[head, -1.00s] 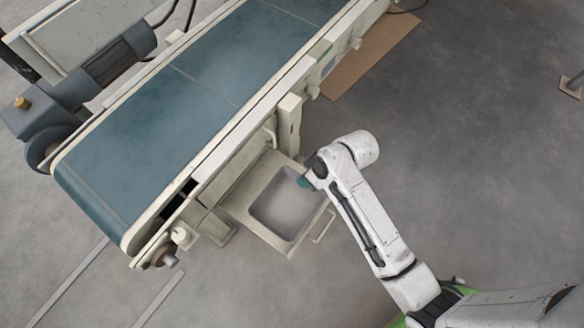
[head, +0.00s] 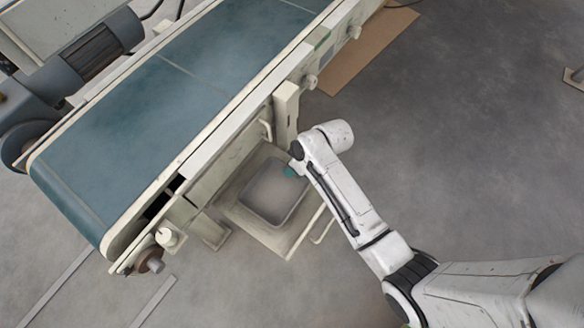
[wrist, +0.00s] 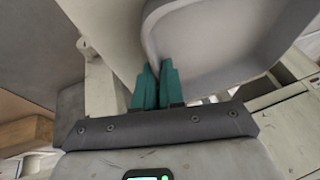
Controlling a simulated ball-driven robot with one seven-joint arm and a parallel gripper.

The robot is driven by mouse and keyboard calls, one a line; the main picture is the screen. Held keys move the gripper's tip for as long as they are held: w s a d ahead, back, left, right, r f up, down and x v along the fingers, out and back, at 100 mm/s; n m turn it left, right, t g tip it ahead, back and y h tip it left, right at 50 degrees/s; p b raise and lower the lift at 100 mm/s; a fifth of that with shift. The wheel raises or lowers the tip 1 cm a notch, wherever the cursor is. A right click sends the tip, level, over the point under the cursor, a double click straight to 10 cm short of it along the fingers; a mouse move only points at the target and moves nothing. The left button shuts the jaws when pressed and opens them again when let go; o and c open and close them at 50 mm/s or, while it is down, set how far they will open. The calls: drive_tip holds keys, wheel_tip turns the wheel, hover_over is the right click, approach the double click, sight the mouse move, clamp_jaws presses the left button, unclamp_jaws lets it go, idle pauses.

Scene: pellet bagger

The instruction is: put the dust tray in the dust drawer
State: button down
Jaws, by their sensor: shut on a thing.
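The dust tray (head: 272,193) is a grey, shallow, rounded-square tray. In the head view it lies over the pulled-out dust drawer (head: 279,241), a cream drawer with a bar handle, below the conveyor's side. I cannot tell whether the tray rests on the drawer floor or is held just above it. My gripper (head: 290,171) is at the tray's upper right edge in the head view. In the wrist view its teal fingers (wrist: 156,82) are close together on the rim of the tray (wrist: 215,45). My arm hides little of the tray.
The conveyor (head: 175,100) with its blue belt runs along the left above the drawer. A cream post (head: 286,115) stands close to my gripper. A brown board (head: 350,55) lies on the floor behind.

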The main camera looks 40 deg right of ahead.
drive_tip(key=c, duration=1.7)
unclamp_jaws()
drive_tip(key=shift+f, duration=0.1)
drive_tip(key=o, duration=0.5)
drive_tip(key=shift+c, duration=0.2)
drive_tip(key=p+v, duration=0.6)
drive_tip(key=v, duration=0.6)
drive_tip(key=s+r+m+g+h, duration=0.1)
drive_tip(key=s+r+h, duration=0.1)
drive_tip(key=s, duration=0.6)
drive_tip(key=s+r+m+g+h, duration=0.1)
drive_tip(key=s+r, duration=0.3)
drive_tip(key=s, duration=0.5)
drive_tip(key=shift+s+d+r+m+g+h, duration=0.3)
drive_tip(key=shift+d+m+h, duration=0.2)
drive_tip(key=shift+m, duration=0.2)
